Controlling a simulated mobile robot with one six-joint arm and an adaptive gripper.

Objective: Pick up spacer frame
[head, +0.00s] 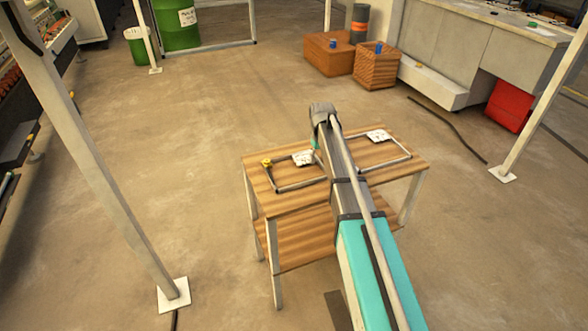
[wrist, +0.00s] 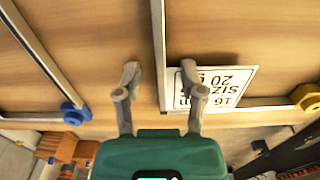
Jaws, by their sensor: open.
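A thin grey metal spacer frame (head: 298,187) with a yellow corner lies flat on the left of the wooden table, with a white label on it. In the wrist view, its short bar (wrist: 158,35) passes between the fingertips of my open gripper (wrist: 159,74). Its label (wrist: 236,78), reading "16" and "20", lies partly behind the right finger. The head view mostly hides my gripper behind the arm. A second spacer frame (head: 390,163) lies on the table's right, partly hidden by my arm. Its blue corner (wrist: 76,112) shows in the wrist view.
The wooden table (head: 270,208) has a lower shelf. White posts (head: 90,150) stand left and right of it. Brown boxes (head: 328,55) and a red box (head: 509,106) stand farther back. The floor around the table is largely clear.

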